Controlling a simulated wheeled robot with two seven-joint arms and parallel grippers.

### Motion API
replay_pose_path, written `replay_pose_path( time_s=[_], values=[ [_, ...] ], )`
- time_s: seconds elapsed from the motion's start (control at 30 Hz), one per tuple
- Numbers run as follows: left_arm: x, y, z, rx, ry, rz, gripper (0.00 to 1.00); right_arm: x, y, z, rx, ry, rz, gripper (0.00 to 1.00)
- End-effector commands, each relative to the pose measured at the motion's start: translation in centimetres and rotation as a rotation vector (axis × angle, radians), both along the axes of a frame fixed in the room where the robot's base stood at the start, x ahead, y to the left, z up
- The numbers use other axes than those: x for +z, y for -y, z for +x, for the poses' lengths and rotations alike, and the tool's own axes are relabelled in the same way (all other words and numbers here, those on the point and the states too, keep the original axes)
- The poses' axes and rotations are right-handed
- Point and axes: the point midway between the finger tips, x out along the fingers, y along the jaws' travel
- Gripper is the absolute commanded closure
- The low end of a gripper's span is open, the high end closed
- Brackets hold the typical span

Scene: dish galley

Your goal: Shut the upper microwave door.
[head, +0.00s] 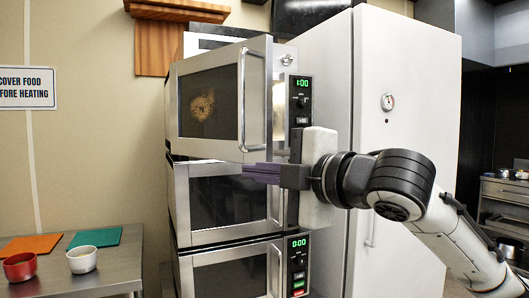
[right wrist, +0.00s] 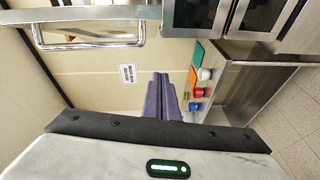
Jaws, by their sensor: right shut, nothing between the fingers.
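The upper microwave door (head: 222,105) is silver with a dark window and stands ajar, its handle side swung out from the control panel (head: 300,100). Its handle (head: 243,100) is a vertical bar on the right side. In the right wrist view the door's handle (right wrist: 88,43) and edge stick out at upper left. My right gripper (head: 262,173) is shut and empty, its purple fingers pointing left, just below the door's lower right corner and in front of the middle microwave. The fingers also show in the right wrist view (right wrist: 161,98). I cannot tell whether they touch anything. My left gripper is out of view.
Two more microwaves, a middle (head: 225,200) and a lower one (head: 235,272), stand below with doors that look shut. A white fridge (head: 420,110) stands at right. A metal table (head: 115,270) at left holds mats, a red bowl (head: 20,266) and a white bowl (head: 82,260).

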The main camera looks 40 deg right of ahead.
Motion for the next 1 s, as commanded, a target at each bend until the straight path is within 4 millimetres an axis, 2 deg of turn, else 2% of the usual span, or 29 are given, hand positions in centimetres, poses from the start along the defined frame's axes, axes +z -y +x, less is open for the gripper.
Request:
replay_pose_path(
  time_s=[0.03,0.1,0.2,0.3,0.47,0.83,0.9,1.0],
  values=[
    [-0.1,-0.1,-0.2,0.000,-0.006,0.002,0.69,2.2,0.8,-1.5,-0.027,0.033,-0.047,1.00],
    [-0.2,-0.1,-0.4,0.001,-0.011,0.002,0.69,3.9,1.5,-3.0,-0.052,0.054,-0.090,1.00],
    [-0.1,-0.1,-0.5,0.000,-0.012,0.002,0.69,5.1,2.1,-4.2,-0.076,0.070,-0.125,1.00],
    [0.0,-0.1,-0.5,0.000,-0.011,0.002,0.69,5.6,2.3,-4.2,-0.084,0.075,-0.138,1.00],
    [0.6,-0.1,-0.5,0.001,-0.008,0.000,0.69,5.6,2.3,-2.1,-0.082,0.072,-0.135,1.00],
    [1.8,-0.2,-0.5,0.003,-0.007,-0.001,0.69,5.6,2.5,5.7,-0.082,0.074,-0.133,1.00],
    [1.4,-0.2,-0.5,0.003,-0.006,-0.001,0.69,5.4,4.2,5.7,-0.091,0.073,-0.137,1.00],
    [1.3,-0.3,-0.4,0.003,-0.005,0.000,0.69,5.4,5.4,6.0,-0.088,0.074,-0.136,1.00]
  ],
)
